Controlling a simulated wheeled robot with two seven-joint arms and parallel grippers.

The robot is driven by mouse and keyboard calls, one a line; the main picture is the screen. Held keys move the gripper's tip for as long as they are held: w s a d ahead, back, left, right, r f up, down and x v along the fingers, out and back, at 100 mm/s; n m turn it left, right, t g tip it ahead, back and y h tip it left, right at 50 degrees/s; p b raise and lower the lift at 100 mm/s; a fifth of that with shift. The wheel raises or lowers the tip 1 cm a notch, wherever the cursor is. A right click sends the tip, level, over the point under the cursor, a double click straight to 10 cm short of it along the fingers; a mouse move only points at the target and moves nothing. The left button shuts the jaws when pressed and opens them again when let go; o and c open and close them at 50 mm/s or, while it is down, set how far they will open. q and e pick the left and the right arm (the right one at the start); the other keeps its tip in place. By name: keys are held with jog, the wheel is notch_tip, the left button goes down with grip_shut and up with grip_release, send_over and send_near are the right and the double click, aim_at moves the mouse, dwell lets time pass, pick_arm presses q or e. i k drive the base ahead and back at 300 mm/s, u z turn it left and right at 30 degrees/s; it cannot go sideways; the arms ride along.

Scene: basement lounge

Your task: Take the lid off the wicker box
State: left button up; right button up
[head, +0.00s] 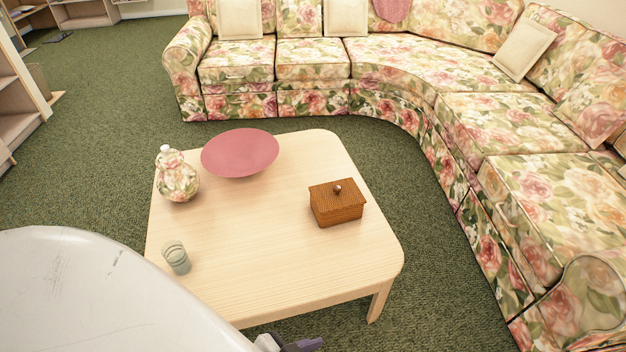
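The wicker box (338,212) is a small brown woven box on the right part of the light wooden table (290,268). Its lid (328,194) is on, with a small shiny round knob on top. My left arm comes in from the left, and only a dark purplish piece of my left gripper (302,345) shows at the bottom edge. It is in front of the table's near edge, well apart from the box. The rest of it is cut off, so its opening cannot be seen. My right gripper is out of view.
A pink bowl (240,153), a floral jar (177,177) and a glass cup (176,258) stand on the table's left side. The tabletop around the box is clear. A floral corner sofa (455,125) wraps the back and right. Shelves (18,105) stand far left.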

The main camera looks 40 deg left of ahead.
aim_at(329, 197)
jog(key=u, duration=0.95)
jog(key=i, duration=0.8)
jog(key=u, duration=0.9)
